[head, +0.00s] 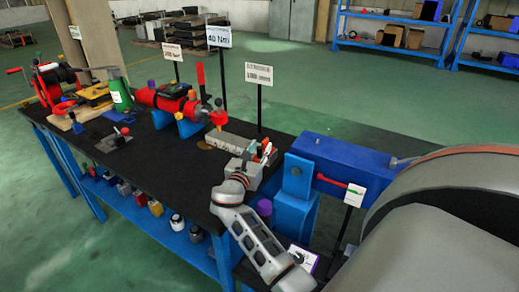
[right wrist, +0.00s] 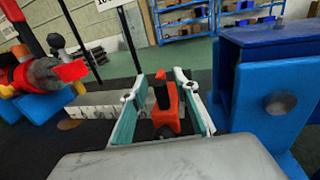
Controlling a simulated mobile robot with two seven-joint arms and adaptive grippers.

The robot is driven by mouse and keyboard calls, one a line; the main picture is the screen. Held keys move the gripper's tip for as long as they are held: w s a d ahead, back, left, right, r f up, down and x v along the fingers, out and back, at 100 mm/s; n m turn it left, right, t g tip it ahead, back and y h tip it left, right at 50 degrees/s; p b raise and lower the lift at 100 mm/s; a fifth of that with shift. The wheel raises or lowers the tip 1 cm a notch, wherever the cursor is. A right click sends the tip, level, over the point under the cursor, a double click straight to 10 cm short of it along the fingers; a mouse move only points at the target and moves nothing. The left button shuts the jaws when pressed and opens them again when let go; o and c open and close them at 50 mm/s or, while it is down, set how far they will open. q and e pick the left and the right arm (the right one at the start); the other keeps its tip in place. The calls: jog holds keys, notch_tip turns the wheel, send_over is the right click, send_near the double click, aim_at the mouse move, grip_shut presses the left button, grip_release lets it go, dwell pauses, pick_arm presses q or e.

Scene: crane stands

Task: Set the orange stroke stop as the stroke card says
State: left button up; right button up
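The orange stroke stop (right wrist: 166,112), with a black knob on top, stands between the fingers of my right gripper (right wrist: 158,98). The fingers with teal pads are spread on either side of it, with a gap visible on the left; contact on the right I cannot tell. A grey stepped bar (head: 221,141) lies on the table to the left of the gripper, which also shows in the head view (head: 264,152). A white card (head: 258,73) stands on a post behind the bar; its small print is not clearly legible. My left gripper is not in view.
The black-topped table (head: 160,185) also carries a red cylinder (head: 168,99) on blue supports and two other cards (head: 218,36) (head: 171,51). A blue press-like frame (head: 340,155) stands close to the right of my gripper. The table front left of my gripper is clear.

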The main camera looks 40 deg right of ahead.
grip_shut()
jog(key=shift+w, duration=0.1)
jog(key=w, duration=0.2)
jog(key=w+a+b, duration=0.1)
jog(key=w, duration=0.1)
jog(key=w+b, duration=0.1)
jog(key=shift+w+a+f, duration=0.2)
jog(key=shift+w+a, duration=0.2)
jog(key=w, duration=0.1)
jog(key=w+a+b, duration=0.1)
jog(key=w, duration=0.1)
jog(key=shift+w, duration=0.1)
jog(key=shift+w+r, duration=0.15)
jog(key=shift+w, duration=0.05)
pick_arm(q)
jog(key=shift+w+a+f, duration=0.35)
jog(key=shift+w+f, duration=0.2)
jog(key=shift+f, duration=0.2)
